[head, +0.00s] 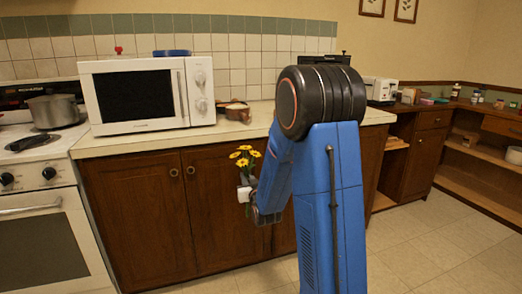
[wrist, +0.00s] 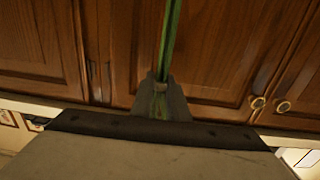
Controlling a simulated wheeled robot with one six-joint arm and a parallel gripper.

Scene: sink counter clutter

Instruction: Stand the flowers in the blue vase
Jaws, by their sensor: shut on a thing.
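The flowers (head: 244,158) are yellow with dark centres and green leaves and stems. They stand roughly upright in front of the brown cabinet doors, below the counter edge. My gripper (head: 247,194) is shut on their stems, with the blooms above it. In the wrist view the green stems (wrist: 172,40) run up from between the fingers of my gripper (wrist: 162,100). The blooms are out of that view. I cannot make out a blue vase in either view; my arm hides part of the counter.
A white microwave (head: 140,92) stands on the counter (head: 130,146), with a flat blue thing (head: 172,52) on top. Small brown pots (head: 237,111) stand right of it. A stove with a grey pot (head: 53,110) is at left. The tiled floor at right is clear.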

